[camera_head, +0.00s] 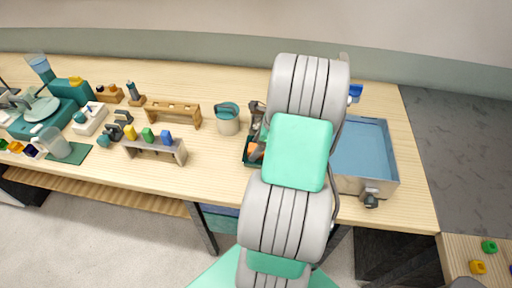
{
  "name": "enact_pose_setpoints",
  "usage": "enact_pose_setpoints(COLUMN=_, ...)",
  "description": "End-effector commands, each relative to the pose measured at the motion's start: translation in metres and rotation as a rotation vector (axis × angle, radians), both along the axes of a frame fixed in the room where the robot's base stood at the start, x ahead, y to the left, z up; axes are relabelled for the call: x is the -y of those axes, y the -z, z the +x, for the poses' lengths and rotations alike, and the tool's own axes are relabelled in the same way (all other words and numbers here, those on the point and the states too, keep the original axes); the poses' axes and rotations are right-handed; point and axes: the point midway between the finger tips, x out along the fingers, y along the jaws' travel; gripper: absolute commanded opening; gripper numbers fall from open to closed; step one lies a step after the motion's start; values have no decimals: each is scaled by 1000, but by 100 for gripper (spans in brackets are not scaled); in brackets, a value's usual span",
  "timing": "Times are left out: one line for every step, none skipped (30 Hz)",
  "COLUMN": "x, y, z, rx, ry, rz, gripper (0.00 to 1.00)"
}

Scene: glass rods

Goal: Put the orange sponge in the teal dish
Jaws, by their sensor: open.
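A small orange patch (253,152), probably the sponge, shows just left of my arm near the middle of the table. It lies within or over a dark teal tray-like thing (247,162), of which only the left edge shows; I cannot tell if this is the dish. A pale teal round dish (41,108) sits on a teal device at the far left. My arm's large grey and green links cover the middle of the view.
A blue-grey basin (374,185) with a tap in front stands right of my arm. A lidded pot (228,119), a wooden rack (172,112) and a grey rack with coloured blocks (154,150) stand to the left. The table's front strip left of my arm is clear.

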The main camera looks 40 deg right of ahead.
Motion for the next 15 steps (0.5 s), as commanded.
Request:
enact_pose_setpoints(x=3, y=-6, z=-2, rx=3, ry=2, rz=-4, gripper=62)
enact_pose_setpoints(x=5, y=-11, z=-3, rx=3, ry=2, rz=-4, gripper=62)
enact_pose_setpoints(x=7, y=-19, z=-6, rx=4, ry=4, rz=-6, gripper=62)
enact_pose_setpoints(x=9, y=-26, z=-8, rx=3, ry=4, rz=-5, gripper=62)
enact_pose_setpoints(x=11, y=-33, z=-10, rx=4, ry=4, rz=-5, gripper=62)
enact_pose_setpoints(x=14, y=-43, z=-14, rx=4, ry=3, rz=-8, gripper=62)
enact_pose_setpoints(x=16, y=-51, z=-16, rx=4, ry=3, rz=-6, gripper=62)
enact_pose_setpoints(x=18, y=-59, z=-19, rx=3, ry=5, rz=-6, gripper=62)
enact_pose_setpoints(x=20, y=-68, z=-22, rx=3, ry=3, rz=-6, gripper=62)
enact_pose_setpoints(x=22, y=-75, z=-24, rx=2, ry=3, rz=-5, gripper=62)
enact_pose_setpoints(x=23, y=-81, z=-26, rx=2, ry=4, rz=-4, gripper=62)
enact_pose_setpoints(x=25, y=-89, z=-29, rx=0, ry=3, rz=-4, gripper=62)
enact_pose_setpoints(x=26, y=-94, z=-30, rx=2, ry=3, rz=-4, gripper=62)
enact_pose_setpoints(x=27, y=-98, z=-31, rx=2, ry=2, rz=-3, gripper=62)
enact_pose_setpoints(x=28, y=-102, z=-33, rx=0, ry=4, rz=-2, gripper=62)
